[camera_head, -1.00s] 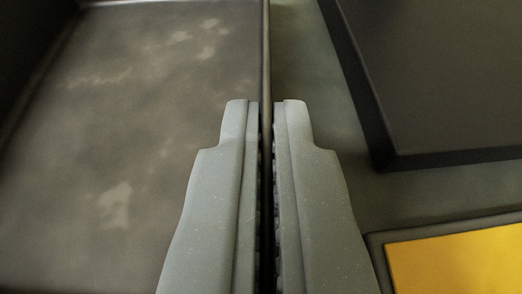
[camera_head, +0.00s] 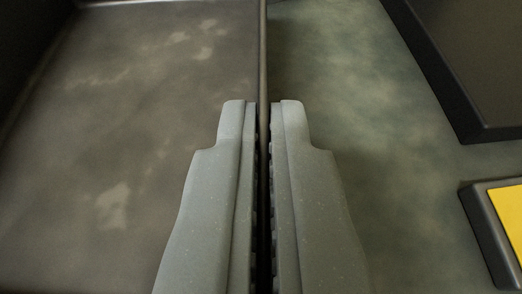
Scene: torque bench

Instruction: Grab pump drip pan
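The drip pan (camera_head: 110,130) is a dark grey, shallow tray with pale stains on its floor. It fills the left half of the view, and its near and left ends run out of the picture. Its thin right wall runs up the middle of the view. My gripper (camera_head: 263,106) is shut on that wall, with one finger inside the pan and one outside. The part of the wall between the fingers is mostly hidden.
A mottled grey-green surface (camera_head: 400,180) lies right of the pan and is clear near it. A dark raised block (camera_head: 475,60) stands at the upper right. A dark-framed yellow panel (camera_head: 510,215) sits at the right edge.

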